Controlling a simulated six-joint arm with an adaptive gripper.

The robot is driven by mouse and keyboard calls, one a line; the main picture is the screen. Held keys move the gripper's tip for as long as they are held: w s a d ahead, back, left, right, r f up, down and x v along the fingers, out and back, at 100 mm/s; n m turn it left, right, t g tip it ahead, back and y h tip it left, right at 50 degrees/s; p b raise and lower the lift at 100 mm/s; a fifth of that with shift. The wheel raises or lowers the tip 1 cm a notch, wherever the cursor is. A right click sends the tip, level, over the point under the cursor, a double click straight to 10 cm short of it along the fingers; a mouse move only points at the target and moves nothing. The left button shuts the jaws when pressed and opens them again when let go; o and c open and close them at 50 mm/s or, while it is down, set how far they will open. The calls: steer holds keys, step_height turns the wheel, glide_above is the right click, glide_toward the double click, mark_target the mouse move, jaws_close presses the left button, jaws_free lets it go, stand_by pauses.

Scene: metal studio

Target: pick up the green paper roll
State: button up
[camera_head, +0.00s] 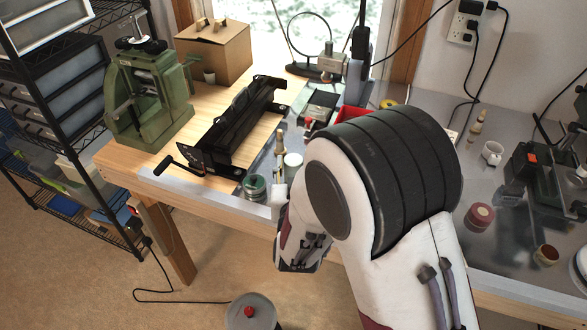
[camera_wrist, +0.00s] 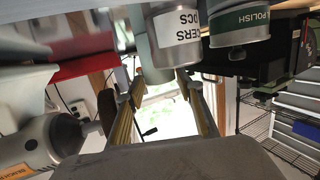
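A pale grey-green cylinder (camera_wrist: 139,42), likely the green paper roll, is partly hidden behind a labelled metal can in the wrist view. In the head view a pale upright cylinder (camera_head: 293,161) near the table's front edge may be the same roll; I cannot tell for sure. My gripper (camera_wrist: 163,103) is open, its two yellowish finger pads apart with nothing between them.
A metal can with black lettering (camera_wrist: 177,35) and a green-labelled polish tin (camera_wrist: 239,24) stand close to the cylinder. The polish tin (camera_head: 254,187) is at the table edge. A red bin (camera_head: 350,115), a black machine (camera_head: 235,125) and a green press (camera_head: 148,95) crowd the table.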

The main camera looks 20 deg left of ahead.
steer(key=shift+w+a+f, duration=0.1)
steer(key=shift+w+a, duration=0.05)
steer(key=shift+w, duration=0.2)
steer(key=shift+c, duration=0.4)
steer(key=c, duration=0.7)
steer(key=shift+c, duration=0.2)
step_height(320, 180, up, 10)
stand_by(0.4)
stand_by(0.4)
